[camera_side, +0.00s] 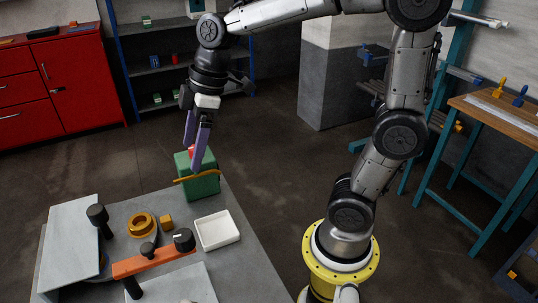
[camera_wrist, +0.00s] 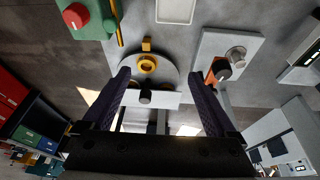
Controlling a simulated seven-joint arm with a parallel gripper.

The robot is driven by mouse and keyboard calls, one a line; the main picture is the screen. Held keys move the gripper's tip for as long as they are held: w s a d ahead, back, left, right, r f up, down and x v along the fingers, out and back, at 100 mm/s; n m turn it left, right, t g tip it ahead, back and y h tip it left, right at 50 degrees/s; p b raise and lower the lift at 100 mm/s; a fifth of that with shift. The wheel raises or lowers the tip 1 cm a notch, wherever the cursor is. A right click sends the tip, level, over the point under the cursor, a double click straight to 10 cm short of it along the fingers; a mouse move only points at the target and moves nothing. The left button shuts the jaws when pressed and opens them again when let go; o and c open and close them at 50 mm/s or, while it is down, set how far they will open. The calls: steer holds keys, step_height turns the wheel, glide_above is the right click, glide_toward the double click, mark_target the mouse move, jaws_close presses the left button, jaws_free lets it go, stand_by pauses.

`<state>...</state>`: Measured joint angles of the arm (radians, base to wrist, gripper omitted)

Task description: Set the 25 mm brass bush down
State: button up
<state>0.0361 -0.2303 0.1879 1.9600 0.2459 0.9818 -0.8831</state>
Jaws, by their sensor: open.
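A gold-coloured brass ring with an open centre (camera_side: 141,225), which looks like the bush, lies flat on a round grey plate on the bench. It also shows in the wrist view (camera_wrist: 147,63), ahead of the fingertips. A small brass-coloured block (camera_side: 166,222) sits just beside it and shows in the wrist view (camera_wrist: 146,44). My gripper (camera_side: 192,156) is open and empty, high above the bench's back edge, near the green box. In the wrist view its two dark purple fingers (camera_wrist: 158,77) are spread wide with nothing between them.
A green box with a red button (camera_side: 200,178) stands at the bench's back. A white tray (camera_side: 217,231) lies right of the brass pieces. An orange lever (camera_side: 145,262) and black upright rollers (camera_side: 97,214) stand around the plate. A grey panel (camera_side: 68,245) is at left.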

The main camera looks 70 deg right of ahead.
steer(key=s+d+f+m+t+h, duration=0.1)
steer(key=s+d+m+t+h, duration=0.1)
steer(key=s+m, duration=0.6)
steer(key=s+d, duration=0.1)
steer(key=s, duration=0.6)
steer(key=shift+s+d+f+t, duration=0.15)
steer(key=shift+s+f+t, duration=0.05)
steer(key=shift+t, duration=0.1)
